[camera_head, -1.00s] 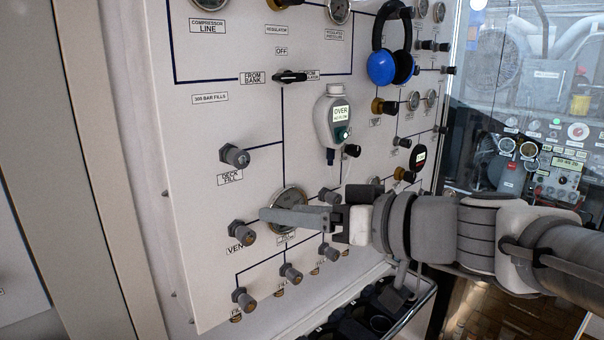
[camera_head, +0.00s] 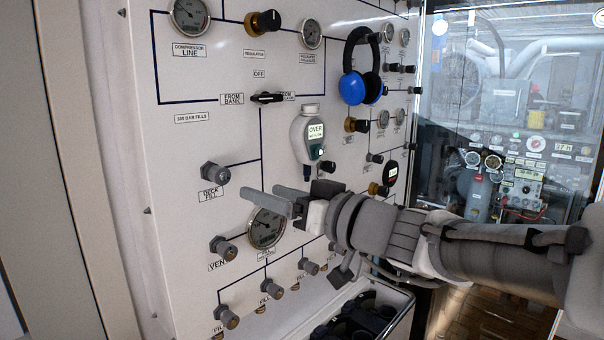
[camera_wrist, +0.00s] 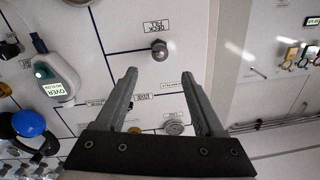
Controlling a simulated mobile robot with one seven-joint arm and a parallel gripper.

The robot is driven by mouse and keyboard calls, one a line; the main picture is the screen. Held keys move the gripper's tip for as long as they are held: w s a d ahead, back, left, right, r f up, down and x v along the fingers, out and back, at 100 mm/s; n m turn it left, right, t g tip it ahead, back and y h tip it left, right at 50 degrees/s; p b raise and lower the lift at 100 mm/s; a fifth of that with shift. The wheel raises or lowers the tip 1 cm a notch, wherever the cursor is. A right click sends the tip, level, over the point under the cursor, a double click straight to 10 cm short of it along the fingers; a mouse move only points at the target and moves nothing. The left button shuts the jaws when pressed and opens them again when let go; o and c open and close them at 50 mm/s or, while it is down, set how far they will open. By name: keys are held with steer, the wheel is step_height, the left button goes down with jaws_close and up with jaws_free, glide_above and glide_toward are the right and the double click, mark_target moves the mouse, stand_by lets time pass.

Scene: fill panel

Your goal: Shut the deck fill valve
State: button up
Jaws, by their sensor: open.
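The deck fill valve is a grey knob (camera_head: 214,174) on the white panel's left side, above a "DECK FILL" label (camera_head: 210,194). My gripper (camera_head: 258,191) is open and empty, to the right of the knob and just above a round gauge (camera_head: 266,228) in the head view. In the wrist view the panel appears upside down. There the knob (camera_wrist: 159,50) shows beyond my open fingertips (camera_wrist: 159,75), lined up with the gap between them. The gripper is apart from the knob. The knob's turned position cannot be told.
A vent knob (camera_head: 223,247) and several fill knobs (camera_head: 228,318) stick out below. A hanging handheld meter (camera_head: 307,138) and blue ear defenders (camera_head: 361,88) are at upper right. A rack (camera_head: 398,303) stands under the panel. The panel around the deck fill knob is mostly bare.

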mark_target(223, 178)
steer(key=p+x, duration=0.2)
steer(key=x, duration=0.9)
steer(key=shift+w+a, duration=0.2)
steer(key=shift+c, duration=0.2)
jaws_close()
